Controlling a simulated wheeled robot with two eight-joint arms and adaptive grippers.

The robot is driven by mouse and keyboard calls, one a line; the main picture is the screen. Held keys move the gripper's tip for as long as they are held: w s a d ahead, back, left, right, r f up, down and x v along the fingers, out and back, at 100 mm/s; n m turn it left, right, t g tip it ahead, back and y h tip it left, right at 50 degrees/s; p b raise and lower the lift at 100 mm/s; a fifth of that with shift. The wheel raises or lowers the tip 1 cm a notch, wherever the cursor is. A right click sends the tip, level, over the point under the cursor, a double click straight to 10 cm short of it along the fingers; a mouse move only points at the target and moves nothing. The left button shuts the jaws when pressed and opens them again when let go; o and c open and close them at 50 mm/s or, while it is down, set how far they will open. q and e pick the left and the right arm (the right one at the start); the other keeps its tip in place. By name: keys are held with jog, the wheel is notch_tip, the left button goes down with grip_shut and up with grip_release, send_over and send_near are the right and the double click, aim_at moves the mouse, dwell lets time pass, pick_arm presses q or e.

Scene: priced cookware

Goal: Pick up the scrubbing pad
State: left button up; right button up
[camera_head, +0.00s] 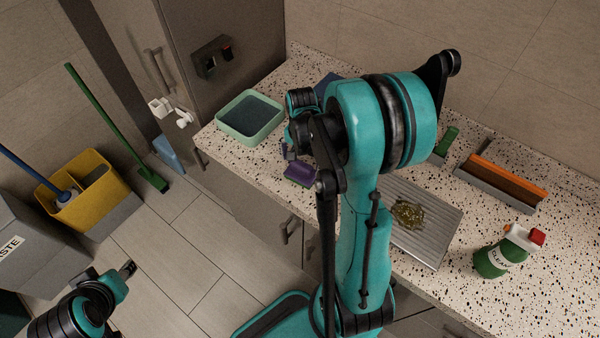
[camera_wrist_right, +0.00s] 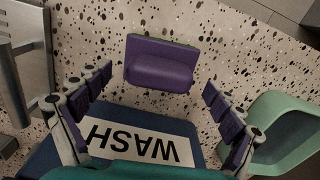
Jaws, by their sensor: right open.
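The scrubbing pad, a purple block with a thin green edge, lies on the speckled counter. It shows in the head view (camera_head: 300,174) and near the top middle of the wrist view (camera_wrist_right: 160,66). My right gripper (camera_wrist_right: 153,98) is open and empty, its fingers spread to either side just short of the pad, not touching it. In the head view the right gripper (camera_head: 291,150) is above the counter near the pad, partly hidden by its own arm. My left gripper (camera_head: 126,271) is low at the left, over the floor, far from the pad; its jaw opening is unclear.
A blue WASH sign (camera_wrist_right: 120,135) lies under the right gripper.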

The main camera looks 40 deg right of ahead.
jog(key=shift+f, duration=0.85)
jog(key=c, duration=1.3)
jog(key=shift+r, duration=0.1)
